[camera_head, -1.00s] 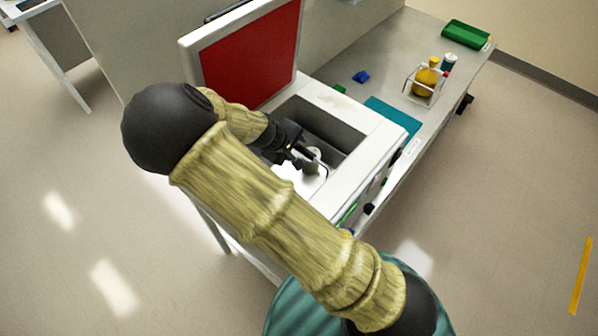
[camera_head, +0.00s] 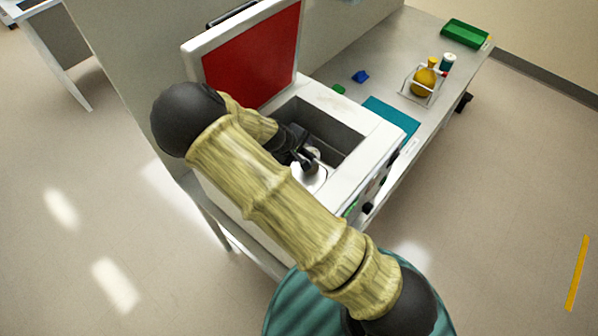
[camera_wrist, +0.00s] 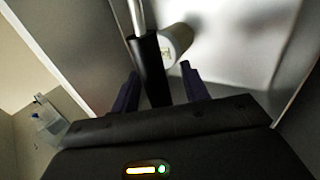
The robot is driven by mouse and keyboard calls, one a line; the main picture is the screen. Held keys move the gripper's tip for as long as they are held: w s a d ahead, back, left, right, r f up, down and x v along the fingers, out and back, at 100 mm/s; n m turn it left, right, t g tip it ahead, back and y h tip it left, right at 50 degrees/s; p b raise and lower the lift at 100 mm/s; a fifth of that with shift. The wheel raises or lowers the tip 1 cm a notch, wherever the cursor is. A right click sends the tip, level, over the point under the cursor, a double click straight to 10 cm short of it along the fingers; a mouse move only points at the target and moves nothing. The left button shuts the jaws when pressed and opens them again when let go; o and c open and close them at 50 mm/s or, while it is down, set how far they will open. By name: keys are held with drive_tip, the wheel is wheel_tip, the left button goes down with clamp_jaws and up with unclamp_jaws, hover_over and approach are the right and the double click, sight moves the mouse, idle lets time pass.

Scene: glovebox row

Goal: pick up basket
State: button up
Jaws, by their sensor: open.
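My gripper (camera_head: 305,158) is down inside the open grey well of the white box with a raised lid. In the wrist view its two dark fingers (camera_wrist: 162,88) are open. A black grip on a metal rod (camera_wrist: 150,65) lies between them, with a gap at its right; I cannot tell whether it touches the left finger. A pale cylinder (camera_wrist: 178,42) stands just behind the grip. A pale round part (camera_head: 309,180) shows below my gripper in the head view. I cannot tell whether the rod belongs to a basket; no whole basket shows in the well.
The well's walls (camera_head: 335,130) stand close around my gripper. The red-faced lid (camera_head: 250,55) is raised behind it. On the bench (camera_head: 400,45) are a teal mat (camera_head: 388,115), a blue piece (camera_head: 360,77), a frame holding a yellow flask (camera_head: 424,82) and a green tray (camera_head: 466,33).

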clamp_jaws()
wheel_tip(320, 180, up, 18)
drive_tip(key=b, duration=0.3)
idle(0.5)
drive_tip(key=shift+r, duration=0.1)
idle(0.3)
